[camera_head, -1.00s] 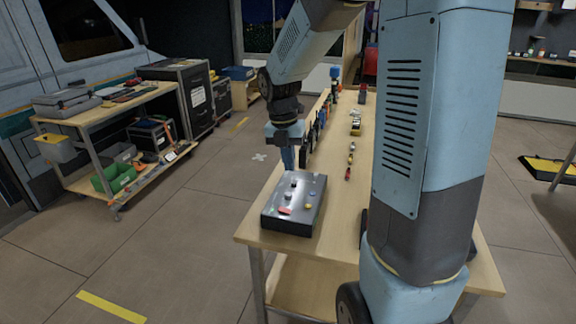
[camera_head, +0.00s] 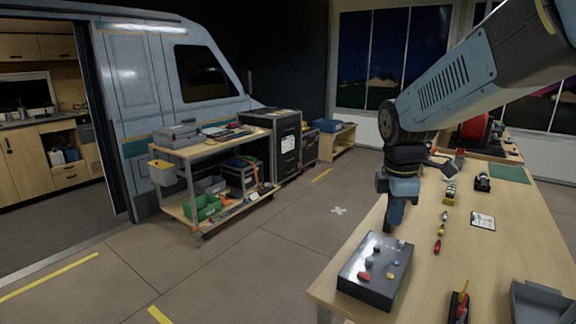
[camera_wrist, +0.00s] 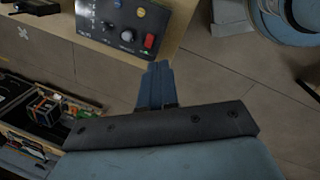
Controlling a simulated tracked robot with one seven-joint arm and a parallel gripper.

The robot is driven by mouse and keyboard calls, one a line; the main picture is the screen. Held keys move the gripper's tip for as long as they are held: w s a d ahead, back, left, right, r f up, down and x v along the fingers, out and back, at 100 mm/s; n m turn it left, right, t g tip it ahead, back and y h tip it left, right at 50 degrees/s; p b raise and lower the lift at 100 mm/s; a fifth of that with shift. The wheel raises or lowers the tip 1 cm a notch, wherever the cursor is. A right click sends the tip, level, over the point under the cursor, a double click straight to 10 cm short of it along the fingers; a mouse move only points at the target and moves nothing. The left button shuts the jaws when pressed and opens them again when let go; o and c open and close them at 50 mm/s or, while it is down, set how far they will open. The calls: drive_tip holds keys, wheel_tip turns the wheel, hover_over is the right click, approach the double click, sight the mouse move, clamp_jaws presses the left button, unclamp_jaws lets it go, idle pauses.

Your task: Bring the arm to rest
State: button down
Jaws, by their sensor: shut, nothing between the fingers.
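My gripper (camera_head: 391,228) hangs from my arm and points down, just behind the far edge of a dark control box in the head view. Its fingers are together with nothing between them. It also shows in the wrist view (camera_wrist: 156,70), where the shut blue fingers are just beyond the table's edge. The control box (camera_head: 372,290) has red, yellow and blue buttons and sits on the near left corner of the wooden table (camera_head: 415,270). The box also shows in the wrist view (camera_wrist: 100,40). I cannot tell whether the fingertips touch the box.
A trolley (camera_head: 230,140) with green and grey bins (camera_head: 203,208) stands left, by the van (camera_head: 150,80). Small connectors (camera_head: 440,230), a white card (camera_head: 482,221) and a dark tray (camera_head: 540,305) are on the table. The floor between trolley and table is clear.

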drive_tip(key=s+r+m+t+y, duration=0.1)
drive_tip(key=s+r+m+t, duration=0.2)
drive_tip(key=s+m, duration=0.9)
drive_tip(key=shift+d+r+m+t, duration=0.3)
drive_tip(key=shift+r+m, duration=0.85)
drive_tip(key=shift+m, duration=1.25)
